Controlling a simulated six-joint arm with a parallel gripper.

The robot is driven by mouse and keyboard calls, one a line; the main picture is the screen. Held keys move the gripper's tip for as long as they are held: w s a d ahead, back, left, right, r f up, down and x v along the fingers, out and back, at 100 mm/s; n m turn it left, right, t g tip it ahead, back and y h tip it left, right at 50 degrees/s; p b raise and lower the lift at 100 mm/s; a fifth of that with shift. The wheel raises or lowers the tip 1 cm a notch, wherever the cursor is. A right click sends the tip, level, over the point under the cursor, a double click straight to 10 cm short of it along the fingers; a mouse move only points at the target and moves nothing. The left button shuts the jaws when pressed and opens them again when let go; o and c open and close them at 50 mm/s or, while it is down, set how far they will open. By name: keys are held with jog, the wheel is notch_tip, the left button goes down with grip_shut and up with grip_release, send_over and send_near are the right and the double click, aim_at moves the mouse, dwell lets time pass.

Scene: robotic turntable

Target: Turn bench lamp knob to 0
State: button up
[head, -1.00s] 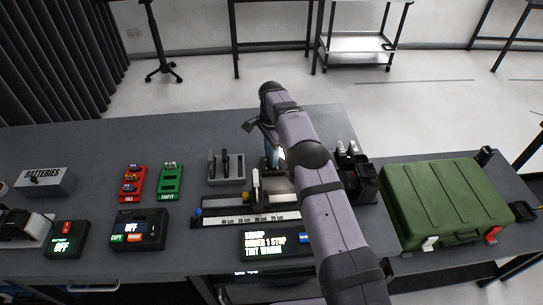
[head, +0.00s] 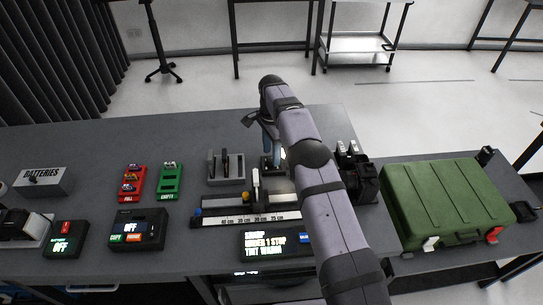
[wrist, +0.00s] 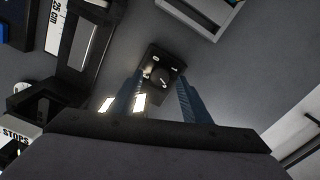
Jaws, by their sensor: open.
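In the wrist view, a small black box with a round dark knob (wrist: 161,75) and small white marks around it sits on the grey bench. It is the likely lamp knob, but its marks are too small to read. My gripper (wrist: 160,81) is open, with its blue-grey fingers on either side of the box's near part. I cannot tell whether they touch the knob. In the head view, my gripper (head: 271,146) points down over the back of the bench, and my arm hides much of that spot.
A slide rail with a centimetre scale (head: 245,219) and a lit display box (head: 272,242) are in front. A grey slotted holder (head: 226,168) stands left, a black device (head: 358,178) right, and a green case (head: 447,205) farther right. The bench's back left is clear.

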jog(key=shift+r, duration=2.8)
jog(key=m, duration=0.3)
jog(key=shift+s+m, duration=0.15)
jog(key=shift+m, duration=0.15)
jog(key=shift+f+p, duration=1.05)
jog(key=shift+f, duration=2.65)
jog(key=shift+c, duration=0.3)
jog(key=c, duration=1)
